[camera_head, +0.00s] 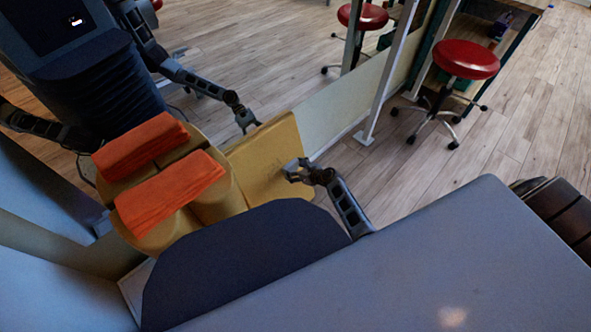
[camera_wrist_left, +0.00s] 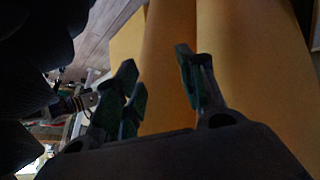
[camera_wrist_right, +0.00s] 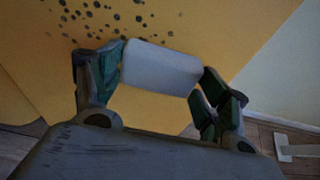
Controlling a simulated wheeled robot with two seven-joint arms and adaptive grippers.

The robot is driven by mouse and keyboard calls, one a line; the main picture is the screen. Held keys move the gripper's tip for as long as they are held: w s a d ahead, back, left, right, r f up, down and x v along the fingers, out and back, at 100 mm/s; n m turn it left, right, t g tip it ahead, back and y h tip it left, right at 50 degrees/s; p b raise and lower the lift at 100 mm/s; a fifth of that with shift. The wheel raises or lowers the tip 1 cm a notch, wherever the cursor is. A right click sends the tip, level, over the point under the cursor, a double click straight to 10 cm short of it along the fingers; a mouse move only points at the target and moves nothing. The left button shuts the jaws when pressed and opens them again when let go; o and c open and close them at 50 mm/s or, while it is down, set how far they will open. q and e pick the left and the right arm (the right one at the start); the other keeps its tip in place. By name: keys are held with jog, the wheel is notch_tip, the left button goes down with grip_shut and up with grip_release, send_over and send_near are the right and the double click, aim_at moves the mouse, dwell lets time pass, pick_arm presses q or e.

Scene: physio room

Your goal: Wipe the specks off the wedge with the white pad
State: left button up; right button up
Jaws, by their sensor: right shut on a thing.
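The yellow wedge (camera_head: 262,152) stands with its sloped face beside the yellow rolls in the head view. In the right wrist view its face (camera_wrist_right: 215,22) fills the upper part, with several dark specks (camera_wrist_right: 100,14) at the upper left. My right gripper (camera_head: 292,172) is at the wedge's right side; in the right wrist view it (camera_wrist_right: 160,78) is shut on the white pad (camera_wrist_right: 162,68). The pad is just below the specks; I cannot tell whether it touches the wedge. My left gripper (camera_wrist_left: 165,90) is open and empty, in front of yellow rolls.
Yellow rolls (camera_head: 232,200) carry two orange towels (camera_head: 170,192) left of the wedge. A dark blue padded surface (camera_head: 250,262) and a grey-blue one (camera_head: 440,270) fill the foreground. A red stool (camera_head: 466,60) stands at the upper right on open wooden floor.

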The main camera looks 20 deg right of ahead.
jog(key=shift+a, duration=0.15)
jog(key=a+p, duration=0.1)
jog(key=s+a+p, duration=0.1)
jog(key=a, duration=0.1)
jog(key=shift+s, duration=0.2)
dwell(0.4)
jog(key=shift+s+a+p, duration=0.3)
jog(key=shift+a+p, duration=0.1)
jog(key=shift+a, duration=0.4)
jog(key=shift+s+a+p, duration=0.25)
jog(key=shift+a+p, duration=0.15)
jog(key=shift+a, duration=0.5)
